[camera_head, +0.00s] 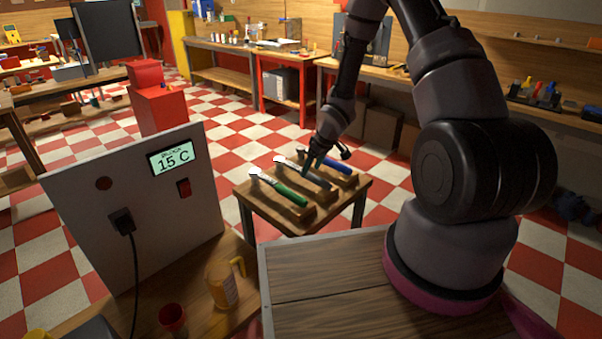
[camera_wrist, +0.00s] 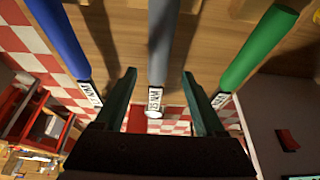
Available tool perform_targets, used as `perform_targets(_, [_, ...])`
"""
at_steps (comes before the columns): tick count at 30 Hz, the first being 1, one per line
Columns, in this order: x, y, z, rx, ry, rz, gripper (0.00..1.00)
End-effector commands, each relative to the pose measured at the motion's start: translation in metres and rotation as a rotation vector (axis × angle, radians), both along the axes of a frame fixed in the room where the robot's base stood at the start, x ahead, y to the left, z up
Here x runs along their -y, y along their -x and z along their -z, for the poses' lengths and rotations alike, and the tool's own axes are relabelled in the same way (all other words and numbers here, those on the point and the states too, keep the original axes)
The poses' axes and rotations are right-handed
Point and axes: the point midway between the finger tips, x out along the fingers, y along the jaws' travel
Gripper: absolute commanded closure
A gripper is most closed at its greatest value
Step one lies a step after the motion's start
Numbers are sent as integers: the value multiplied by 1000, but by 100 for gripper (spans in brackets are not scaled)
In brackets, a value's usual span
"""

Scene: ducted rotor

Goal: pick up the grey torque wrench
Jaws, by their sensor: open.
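The grey torque wrench (camera_head: 318,181) lies in the middle of three wrenches on wooden rests on a small wooden table. My gripper (camera_head: 309,165) is over it, pointing down. In the wrist view my gripper's two dark green fingers (camera_wrist: 158,75) are apart, with the grey wrench (camera_wrist: 162,42) running between them and a white label near its end. The gripper is open and not closed on it; the exact height gap cannot be told. A blue wrench (camera_wrist: 62,42) lies to the left and a green wrench (camera_wrist: 260,45) to the right.
The green wrench (camera_head: 282,192) and blue wrench (camera_head: 338,167) lie close on either side. A grey panel with a display (camera_head: 170,158) stands left of the small table (camera_head: 295,228). An orange mug (camera_head: 222,287) and red cup (camera_head: 172,318) stand nearer.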

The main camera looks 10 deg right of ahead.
Motion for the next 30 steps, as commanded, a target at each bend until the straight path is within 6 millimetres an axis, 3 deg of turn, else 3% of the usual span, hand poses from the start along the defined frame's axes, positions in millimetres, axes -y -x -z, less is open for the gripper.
perform_targets(9, [-9,-17,39,-2,1,-1,28])
perform_targets(19, [-10,-20,46,0,1,0,28])
perform_targets(20, [-10,-20,46,0,1,0,36])
perform_targets(25, [-10,-20,46,0,1,0,100])
perform_targets(30, [-10,-21,45,1,0,0,100])
